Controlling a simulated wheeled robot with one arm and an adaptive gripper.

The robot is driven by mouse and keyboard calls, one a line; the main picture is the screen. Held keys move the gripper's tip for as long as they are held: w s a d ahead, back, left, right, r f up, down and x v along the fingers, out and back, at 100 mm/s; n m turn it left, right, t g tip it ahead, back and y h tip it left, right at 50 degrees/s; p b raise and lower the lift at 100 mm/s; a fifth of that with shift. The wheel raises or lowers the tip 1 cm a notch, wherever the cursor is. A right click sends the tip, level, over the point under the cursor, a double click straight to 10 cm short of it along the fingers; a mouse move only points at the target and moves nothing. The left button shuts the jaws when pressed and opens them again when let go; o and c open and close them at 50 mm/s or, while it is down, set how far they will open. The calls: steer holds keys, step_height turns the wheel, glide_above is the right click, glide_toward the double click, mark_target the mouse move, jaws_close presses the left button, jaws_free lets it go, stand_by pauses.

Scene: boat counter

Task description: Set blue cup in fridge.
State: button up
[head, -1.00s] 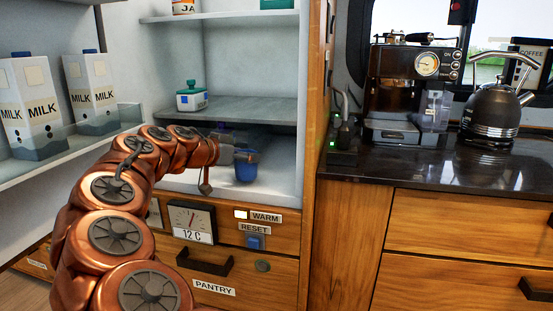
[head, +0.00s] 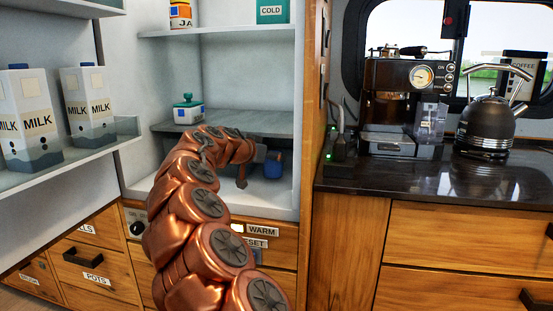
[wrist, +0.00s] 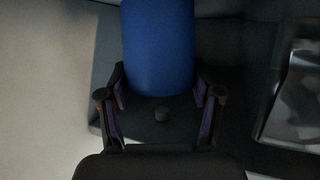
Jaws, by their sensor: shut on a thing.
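The blue cup (head: 273,168) is inside the open fridge (head: 218,190), in the bottom compartment toward the right side. My gripper (head: 262,158) reaches in from the left and is shut on the cup. In the wrist view, the blue cup (wrist: 158,45) stands between the two fingers of my gripper (wrist: 160,92). The cup looks upright and close to the fridge floor; I cannot tell whether its base touches. My arm hides part of the compartment and the left of the fridge floor.
A fridge shelf (head: 240,128) above holds a white jar with a green lid (head: 188,110). Milk cartons (head: 88,106) stand on the open door's shelf at left. The fridge's right wall is close beside the cup. A counter (head: 420,178) with coffee machine (head: 400,100) and kettle (head: 487,123) stands right.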

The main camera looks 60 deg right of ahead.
steer(key=shift+d, duration=1.25)
steer(key=shift+d+f, duration=0.1)
steer(key=shift+f, duration=0.65)
steer(key=shift+b, duration=0.3)
steer(key=shift+f, duration=0.15)
steer(key=o, duration=1.2)
